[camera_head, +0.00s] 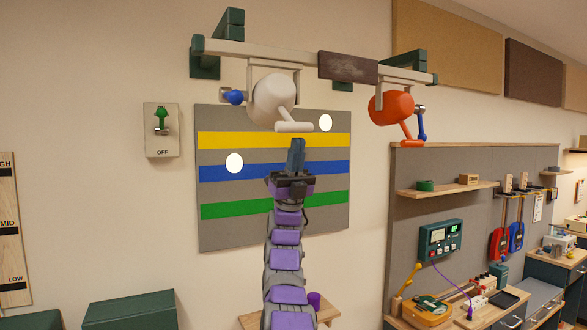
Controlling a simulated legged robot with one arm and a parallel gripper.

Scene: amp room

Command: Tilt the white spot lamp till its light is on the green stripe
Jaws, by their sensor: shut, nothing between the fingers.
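The white spot lamp (270,98) hangs in a bracket under a rail, with a blue knob (233,97) on its left and a pale handle bar (294,127) at its lower front. My gripper (296,142) is shut and empty, pointing up just below the bar in the picture; I cannot tell whether they touch. The green stripe (235,210) is the lowest on a grey wall panel, partly hidden by my arm. One round light spot (234,163) overlaps the blue stripe's upper edge. Another light spot (326,123) is on grey above the yellow stripe. I cannot tell which lamp makes which.
A red-orange spot lamp (391,107) hangs to the right on the same rail (290,54). A switch plate (161,130) with a green lever, marked OFF, is left of the panel. Green boxes (130,312) stand below left. A workbench (480,318) with tools is at right.

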